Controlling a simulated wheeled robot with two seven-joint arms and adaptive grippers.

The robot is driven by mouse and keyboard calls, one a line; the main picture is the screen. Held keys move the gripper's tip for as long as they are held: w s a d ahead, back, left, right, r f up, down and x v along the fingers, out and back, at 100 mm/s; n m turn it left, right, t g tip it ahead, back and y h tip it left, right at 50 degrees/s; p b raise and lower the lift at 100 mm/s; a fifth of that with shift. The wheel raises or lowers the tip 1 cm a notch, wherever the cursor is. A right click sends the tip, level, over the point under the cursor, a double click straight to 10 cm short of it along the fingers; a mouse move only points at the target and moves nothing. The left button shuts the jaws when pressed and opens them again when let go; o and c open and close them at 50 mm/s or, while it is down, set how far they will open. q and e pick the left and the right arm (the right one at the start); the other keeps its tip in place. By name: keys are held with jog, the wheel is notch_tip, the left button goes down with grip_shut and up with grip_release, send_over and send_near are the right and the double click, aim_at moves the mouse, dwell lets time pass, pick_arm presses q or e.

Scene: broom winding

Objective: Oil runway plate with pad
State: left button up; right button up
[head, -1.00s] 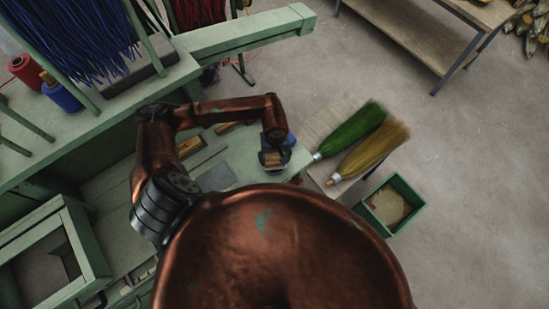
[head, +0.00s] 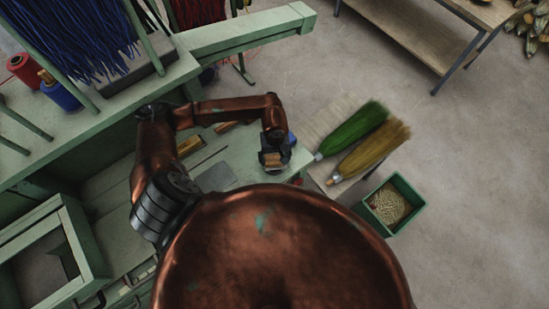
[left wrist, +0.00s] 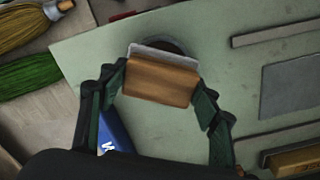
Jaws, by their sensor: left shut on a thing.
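My left gripper (left wrist: 160,92) is shut on the pad (left wrist: 160,78), a wooden block with a pale layer along its far edge. In the head view the left gripper (head: 273,158) is over the right end of the green bench, with the block between its fingers. A dark round shape (left wrist: 172,46) shows partly behind the pad; I cannot tell whether they touch. A flat grey plate (left wrist: 291,90) lies on the bench to the right in the wrist view, apart from the pad; it also shows in the head view (head: 216,177). My right gripper is not in view.
A blue object (left wrist: 115,134) with white lettering stands close to the left finger. A green broom (head: 352,130) and a yellow broom (head: 374,150) lie beyond the bench end. A green bin (head: 413,186) is on the right. A wooden bar (head: 190,146) lies on the bench.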

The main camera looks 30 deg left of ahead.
aim_at(275, 158)
pick_arm(q)
jog(key=shift+f, duration=0.1)
dwell(0.7)
jog(key=shift+s+b, duration=0.1)
jog(key=shift+b, duration=0.3)
dwell(0.4)
dwell(0.5)
jog(key=shift+r+p, duration=0.35)
jog(key=shift+r, duration=0.6)
jog(key=shift+r+p, duration=0.7)
jog(key=shift+r, duration=1.9)
